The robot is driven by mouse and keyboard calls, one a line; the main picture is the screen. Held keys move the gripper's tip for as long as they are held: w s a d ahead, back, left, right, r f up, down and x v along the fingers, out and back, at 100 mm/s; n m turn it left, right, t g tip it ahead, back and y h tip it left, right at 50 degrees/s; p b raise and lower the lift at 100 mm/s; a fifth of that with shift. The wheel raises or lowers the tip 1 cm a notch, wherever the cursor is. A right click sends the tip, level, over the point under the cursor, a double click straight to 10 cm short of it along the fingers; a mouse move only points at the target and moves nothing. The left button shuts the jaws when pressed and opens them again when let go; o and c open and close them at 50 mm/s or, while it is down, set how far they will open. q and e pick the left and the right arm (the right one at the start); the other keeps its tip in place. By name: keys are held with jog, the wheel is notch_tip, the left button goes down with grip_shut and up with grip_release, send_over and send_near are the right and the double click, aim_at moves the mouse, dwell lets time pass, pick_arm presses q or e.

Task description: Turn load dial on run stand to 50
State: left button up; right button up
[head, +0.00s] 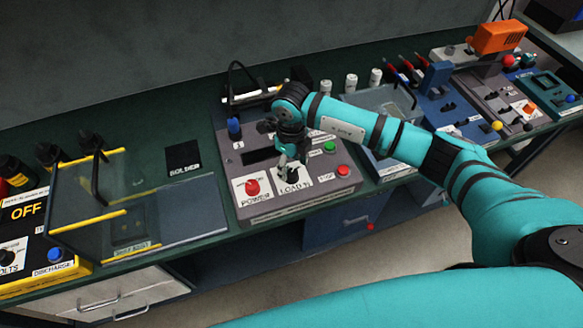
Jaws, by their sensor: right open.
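The run stand (268,208) is a grey sloped box in the middle of the bench. Its front panel has a red knob (252,187) over a POWER label at left and a LOAD % label (294,188) beside it. My right gripper (291,168) points down right over the load dial's place, with its fingers open. The load dial itself is mostly hidden behind the fingers, so its setting cannot be read. I cannot tell whether the fingers touch it. My left gripper is not in view.
A green button (330,146) and a red button (343,171) sit just right of my gripper. A blue knob (234,128) stands at the panel's left. A clear-lidded case (90,205) is to the left. Blue and grey stations (450,105) stand to the right.

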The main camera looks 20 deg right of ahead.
aim_at(292, 172)
jog(key=shift+f, duration=1.85)
jog(key=c, duration=1.1)
jog(key=shift+f+n+b, duration=0.1)
jog(key=shift+n+b, duration=0.3)
jog(key=shift+b, duration=0.1)
jog(key=shift+c, duration=0.2)
jog(key=n+b, duration=0.5)
jog(key=b, duration=0.1)
jog(key=shift+w+f+b, duration=0.1)
jog(key=shift+b, duration=0.25)
jog(key=shift+r+n+b, duration=0.25)
jog(key=shift+n+b, duration=1.25)
jog(key=o, duration=1.1)
jog(key=shift+o, duration=0.2)
